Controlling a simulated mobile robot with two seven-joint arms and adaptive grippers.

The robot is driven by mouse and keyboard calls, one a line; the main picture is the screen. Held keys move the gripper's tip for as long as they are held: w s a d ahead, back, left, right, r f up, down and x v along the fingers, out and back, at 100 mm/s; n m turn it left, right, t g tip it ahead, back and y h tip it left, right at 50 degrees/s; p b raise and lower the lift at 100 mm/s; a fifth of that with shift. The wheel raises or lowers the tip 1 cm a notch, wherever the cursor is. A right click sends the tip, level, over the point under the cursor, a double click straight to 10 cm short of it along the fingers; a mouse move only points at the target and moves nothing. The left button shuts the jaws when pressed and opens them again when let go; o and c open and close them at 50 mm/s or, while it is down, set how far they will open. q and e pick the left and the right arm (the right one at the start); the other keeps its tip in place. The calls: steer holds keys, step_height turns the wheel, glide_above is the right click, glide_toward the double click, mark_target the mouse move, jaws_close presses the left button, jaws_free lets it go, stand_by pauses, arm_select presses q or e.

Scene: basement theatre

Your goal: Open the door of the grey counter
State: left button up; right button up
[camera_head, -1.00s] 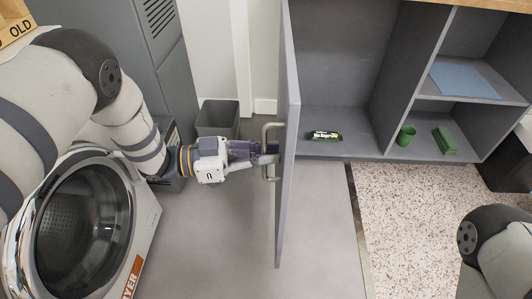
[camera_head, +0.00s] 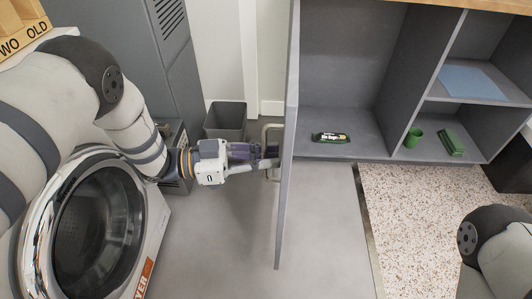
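The grey counter (camera_head: 345,70) stands at the upper right with its door (camera_head: 287,200) swung wide open, seen almost edge-on. The door's handle (camera_head: 266,140) is a pale metal bar on its left face. My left gripper (camera_head: 268,158) is at the handle, with its fingers around or beside the bar; the fingertips are partly hidden, so I cannot tell whether they are closed on it. My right arm (camera_head: 495,240) shows at the lower right, and its gripper is out of view.
Inside the counter are a dark packet (camera_head: 330,138), a green cup (camera_head: 413,137), a green block (camera_head: 450,142) and a blue sheet (camera_head: 470,82). A grey bin (camera_head: 225,120) stands behind my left gripper. A washing machine (camera_head: 100,230) is at the lower left.

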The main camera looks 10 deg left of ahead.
arm_select(q)
steer(key=shift+a, duration=0.1)
steer(key=v, duration=1.1)
steer(key=shift+s+a, duration=0.15)
steer(key=shift+a, duration=0.25)
